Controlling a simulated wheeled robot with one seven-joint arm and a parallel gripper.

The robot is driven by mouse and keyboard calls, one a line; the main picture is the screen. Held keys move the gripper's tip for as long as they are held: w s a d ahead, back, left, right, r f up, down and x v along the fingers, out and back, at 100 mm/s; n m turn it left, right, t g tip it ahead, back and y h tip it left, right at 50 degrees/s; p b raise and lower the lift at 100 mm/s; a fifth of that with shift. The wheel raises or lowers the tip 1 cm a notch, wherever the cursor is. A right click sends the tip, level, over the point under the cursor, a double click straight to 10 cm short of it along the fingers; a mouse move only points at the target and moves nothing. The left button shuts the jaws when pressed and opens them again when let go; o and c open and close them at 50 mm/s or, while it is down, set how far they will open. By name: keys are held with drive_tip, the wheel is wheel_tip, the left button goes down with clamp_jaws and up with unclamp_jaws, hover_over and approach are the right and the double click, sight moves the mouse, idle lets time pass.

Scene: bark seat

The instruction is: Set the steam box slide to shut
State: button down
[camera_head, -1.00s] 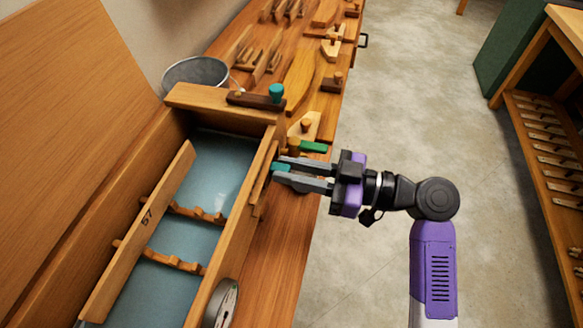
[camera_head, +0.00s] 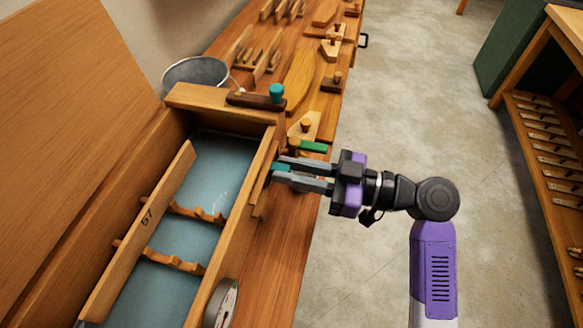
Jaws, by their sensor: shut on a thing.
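The steam box (camera_head: 238,243) is a long wooden box with a blue-grey lining, its lid (camera_head: 70,110) raised at the left. A wooden slide (camera_head: 264,178) lies along the outside of its right wall, with a teal knob (camera_head: 281,167) on it. My gripper (camera_head: 276,171) comes from the right and is shut on the teal knob, which shows between its two fingertips. The fingers partly hide the knob and the slide's face. I cannot tell whether the slide is fully shut.
A dark handle with another teal knob (camera_head: 277,92) sits on the box's end. A green block (camera_head: 313,147) lies close to my fingers. A metal bucket (camera_head: 196,72) and wooden forms (camera_head: 300,77) stand beyond. A round dial (camera_head: 222,304) is on the near wall. Open floor lies right.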

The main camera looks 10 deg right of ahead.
drive_tip(key=s, duration=0.1)
drive_tip(key=s+a+b, duration=0.1)
drive_tip(key=s+b, duration=0.1)
drive_tip(key=s, duration=0.1)
drive_tip(key=shift+a+f, duration=0.2)
drive_tip(key=shift+a, duration=0.1)
drive_tip(key=shift+s+a+r, duration=0.15)
drive_tip(key=shift+s+a, duration=0.05)
drive_tip(key=shift+s, duration=0.3)
drive_tip(key=c, duration=1.3)
unclamp_jaws()
drive_tip(key=shift+d+b, duration=0.2)
drive_tip(key=shift+b, duration=0.1)
drive_tip(key=b+v, duration=0.1)
drive_tip(key=v, duration=0.6)
drive_tip(key=shift+s+d+b, duration=0.15)
drive_tip(key=shift+b, duration=0.15)
